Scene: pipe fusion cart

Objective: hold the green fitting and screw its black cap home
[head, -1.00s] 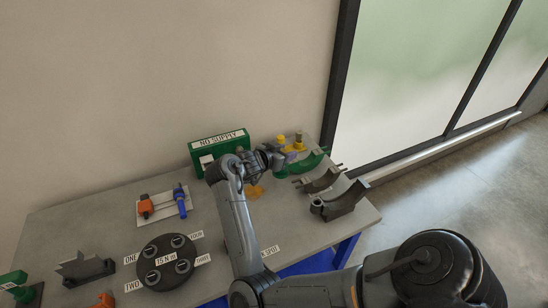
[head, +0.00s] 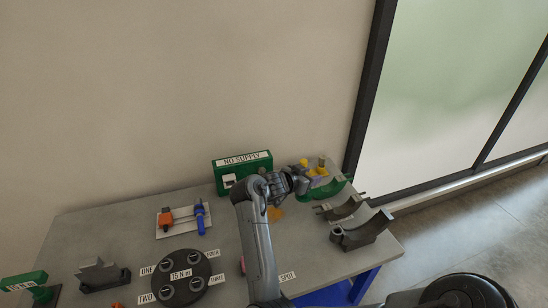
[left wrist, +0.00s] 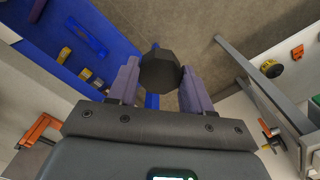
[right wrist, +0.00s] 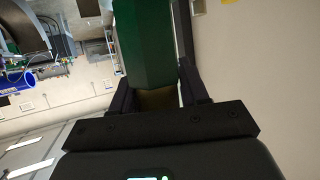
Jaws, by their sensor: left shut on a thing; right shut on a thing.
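A black, many-sided piece that looks like the cap (left wrist: 160,70) is between the purple-grey fingers of my left gripper (left wrist: 158,85) in the left wrist view; they are shut on it. My left gripper is not seen in the head view. In the right wrist view, my right gripper (right wrist: 155,95) is shut on the tan lower end of a green, faceted piece (right wrist: 145,45), which looks like the green fitting and runs out of the top of the picture. In the head view my right gripper (head: 301,182) is over the back right of the table. I cannot see cap and fitting together.
A green box with a sign (head: 228,178) stands at the back. A round black holder (head: 181,275) and a white board with orange and blue parts (head: 183,228) are left of my right arm.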

